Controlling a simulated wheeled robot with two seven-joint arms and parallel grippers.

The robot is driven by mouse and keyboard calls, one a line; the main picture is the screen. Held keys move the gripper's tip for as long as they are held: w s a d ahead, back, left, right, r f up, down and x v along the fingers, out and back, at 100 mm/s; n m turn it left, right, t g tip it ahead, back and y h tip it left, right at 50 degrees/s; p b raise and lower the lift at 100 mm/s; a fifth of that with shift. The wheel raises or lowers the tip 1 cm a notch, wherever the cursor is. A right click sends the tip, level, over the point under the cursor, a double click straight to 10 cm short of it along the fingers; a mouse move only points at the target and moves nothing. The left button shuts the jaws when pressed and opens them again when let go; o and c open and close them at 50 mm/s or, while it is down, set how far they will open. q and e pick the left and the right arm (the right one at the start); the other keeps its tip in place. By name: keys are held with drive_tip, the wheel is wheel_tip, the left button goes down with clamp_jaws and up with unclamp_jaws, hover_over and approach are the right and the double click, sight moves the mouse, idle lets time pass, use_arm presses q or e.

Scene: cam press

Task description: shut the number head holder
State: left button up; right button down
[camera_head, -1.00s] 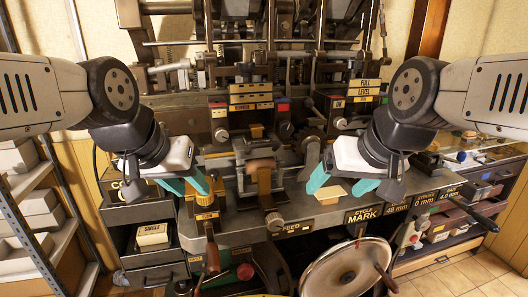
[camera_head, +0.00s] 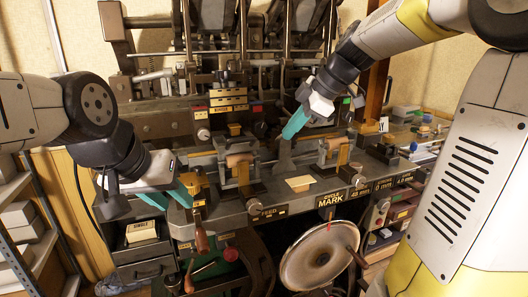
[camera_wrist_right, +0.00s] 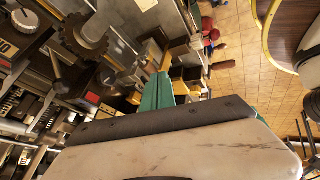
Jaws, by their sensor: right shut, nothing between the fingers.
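On the press bench, one holder with a tan handle (camera_head: 240,160) stands at centre left and a similar one with a tan handle (camera_head: 338,143) stands further right. I cannot tell from the labels which is the number head holder, nor clearly whether either is shut. My right gripper (camera_head: 288,133) is shut and empty, pointing down-left above the bench between the two holders, apart from both. Its teal fingers lie together in the right wrist view (camera_wrist_right: 158,92). My left gripper (camera_head: 170,195) is open and empty at the bench's left front, beside a yellow-topped block (camera_head: 194,182).
A pale wooden piece (camera_head: 300,183) lies on the bench front edge above the CYCLE MARK label (camera_head: 330,198). A large round wheel (camera_head: 318,256) and a crank handle (camera_head: 201,240) stick out below. The press frame rises behind. Shelves (camera_head: 15,215) stand at the left.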

use_arm(q)
drive_tip(key=shift+s, duration=0.5)
use_arm(e)
drive_tip(key=w+a+f+n, duration=0.2)
drive_tip(key=w+a+f, duration=0.4)
drive_tip(key=w+f, duration=0.2)
drive_tip(key=shift+w, duration=0.15)
drive_tip(key=shift+a, duration=0.15)
drive_tip(key=w, duration=0.2)
drive_tip(key=w+a, duration=0.1)
drive_tip(key=w, duration=0.1)
drive_tip(key=shift+a, duration=0.1)
